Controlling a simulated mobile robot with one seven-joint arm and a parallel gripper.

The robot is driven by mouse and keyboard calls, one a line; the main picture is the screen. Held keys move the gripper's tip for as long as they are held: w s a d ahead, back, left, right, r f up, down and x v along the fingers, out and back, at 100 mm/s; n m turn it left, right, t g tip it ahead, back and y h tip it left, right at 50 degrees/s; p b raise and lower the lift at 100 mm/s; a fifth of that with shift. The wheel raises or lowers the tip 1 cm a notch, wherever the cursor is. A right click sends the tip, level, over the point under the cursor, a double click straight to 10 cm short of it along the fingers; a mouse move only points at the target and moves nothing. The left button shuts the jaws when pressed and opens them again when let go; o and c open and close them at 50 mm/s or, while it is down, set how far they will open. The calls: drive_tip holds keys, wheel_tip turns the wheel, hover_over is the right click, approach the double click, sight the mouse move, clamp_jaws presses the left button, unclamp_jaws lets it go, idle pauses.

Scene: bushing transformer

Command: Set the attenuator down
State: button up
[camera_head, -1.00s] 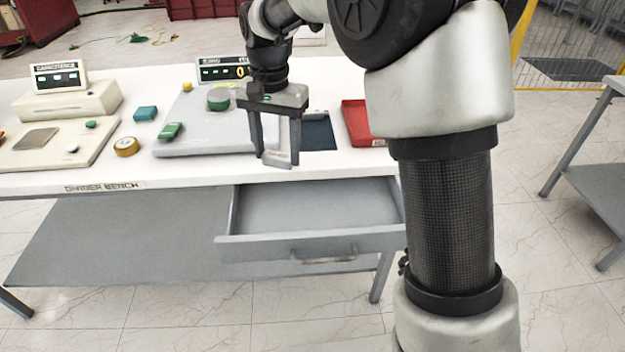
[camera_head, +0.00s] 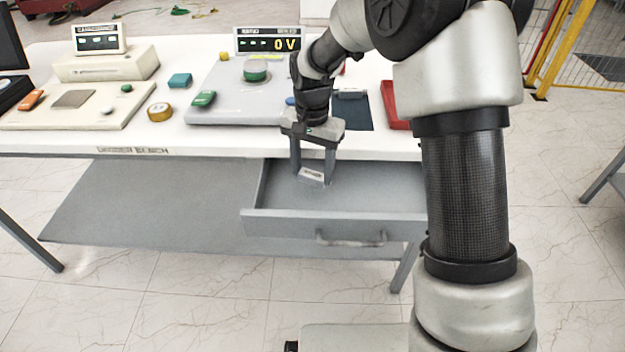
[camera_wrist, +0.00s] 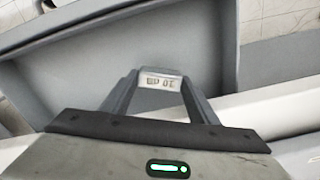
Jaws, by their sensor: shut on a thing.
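The attenuator (camera_head: 312,175) is a small grey block with a pale label. In the wrist view the attenuator (camera_wrist: 161,82) shows its label, which seems to read "20 dB" upside down. My gripper (camera_head: 312,172) is shut on it, with one finger at each side, and points downward. The gripper (camera_wrist: 160,84) holds it over the open grey drawer (camera_head: 285,222) under the bench front. The drawer (camera_wrist: 100,35) fills much of the wrist view and its visible floor is empty. I cannot tell how far the attenuator is above that floor.
The white bench top (camera_head: 110,137) lies behind the drawer. It carries a grey panel (camera_head: 225,108) with a green knob, a display (camera_head: 268,42) reading 0 V, a dark blue mat (camera_head: 352,112) and a red tray (camera_head: 396,105). The drawer handle (camera_head: 350,238) sticks out in front.

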sight(312, 174)
wheel_tip(312, 174, down, 4)
drive_tip(key=shift+r, duration=0.2)
drive_tip(key=o, duration=1.1)
drive_tip(key=shift+b, duration=0.3)
drive_tip(key=shift+c, duration=0.2)
wheel_tip(312, 174, up, 12)
drive_tip(key=p, duration=0.2)
drive_tip(key=shift+r, duration=0.15)
